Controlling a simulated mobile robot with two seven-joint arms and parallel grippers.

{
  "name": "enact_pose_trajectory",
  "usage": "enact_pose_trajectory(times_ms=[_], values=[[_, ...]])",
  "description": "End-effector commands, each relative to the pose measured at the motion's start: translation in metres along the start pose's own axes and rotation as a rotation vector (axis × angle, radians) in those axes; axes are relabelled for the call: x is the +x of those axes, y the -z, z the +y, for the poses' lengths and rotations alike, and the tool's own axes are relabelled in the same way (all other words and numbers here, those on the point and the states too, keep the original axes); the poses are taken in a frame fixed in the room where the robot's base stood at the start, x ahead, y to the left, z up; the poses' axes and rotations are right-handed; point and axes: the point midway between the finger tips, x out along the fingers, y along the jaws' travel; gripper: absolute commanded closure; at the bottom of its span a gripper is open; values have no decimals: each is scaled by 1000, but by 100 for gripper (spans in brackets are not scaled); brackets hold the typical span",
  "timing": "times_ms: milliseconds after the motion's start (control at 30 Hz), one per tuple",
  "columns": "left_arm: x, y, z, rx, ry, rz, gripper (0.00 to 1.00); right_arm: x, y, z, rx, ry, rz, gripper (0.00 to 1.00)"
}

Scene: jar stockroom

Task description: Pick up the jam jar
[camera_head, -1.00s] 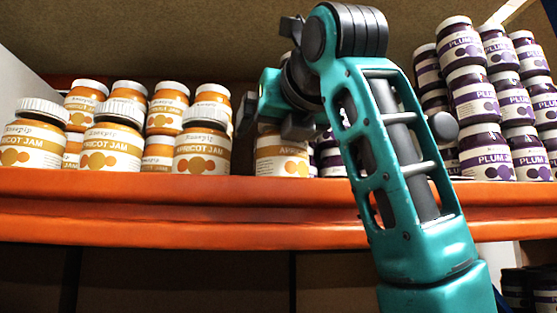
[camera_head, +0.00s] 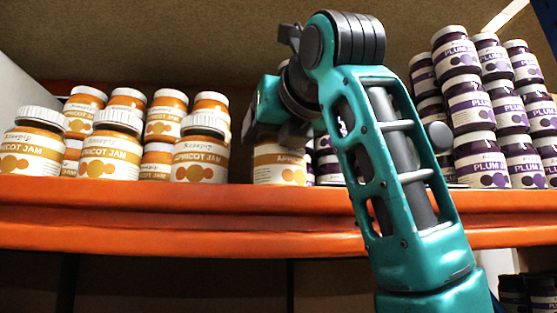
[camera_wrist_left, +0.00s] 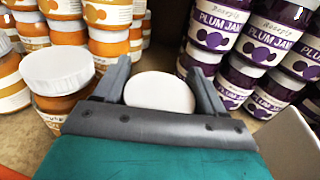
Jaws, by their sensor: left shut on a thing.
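An apricot jam jar (camera_head: 279,167) with an orange and white label stands on the orange-edged shelf (camera_head: 130,208), its top hidden by my left gripper (camera_head: 272,130) in the head view. In the left wrist view its white lid (camera_wrist_left: 160,93) sits between the two fingers of my left gripper (camera_wrist_left: 158,76), which is shut on it. The jar's base is level with the shelf edge, and I see no gap under it. My right gripper is not in view.
More apricot jars (camera_head: 201,155) stand to the left, some stacked. Stacked plum jam jars (camera_head: 480,160) with purple labels stand to the right. Bare shelf floor shows between the two groups in the wrist view. A grey panel (camera_wrist_left: 290,145) is at the lower right there.

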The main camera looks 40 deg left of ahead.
Motion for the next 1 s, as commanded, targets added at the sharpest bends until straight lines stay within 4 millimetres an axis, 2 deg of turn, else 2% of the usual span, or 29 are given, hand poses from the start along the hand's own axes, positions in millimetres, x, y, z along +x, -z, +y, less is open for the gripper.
enact_pose_trajectory(times_ms=[33, 133, 333, 467, 733, 1000], values=[[0, 0, 0, 0, 0, 0, 89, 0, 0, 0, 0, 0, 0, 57], [-1, -1, 0, -1, 0, -4, 98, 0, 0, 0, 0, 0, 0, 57], [-1, -3, 1, -2, 0, -4, 98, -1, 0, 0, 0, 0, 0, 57], [-1, -12, 0, -1, 0, -5, 98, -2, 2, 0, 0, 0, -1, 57], [-4, -55, 1, -2, 0, -6, 98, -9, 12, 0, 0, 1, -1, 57], [-5, -84, 1, -1, 0, -6, 98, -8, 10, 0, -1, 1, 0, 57]])
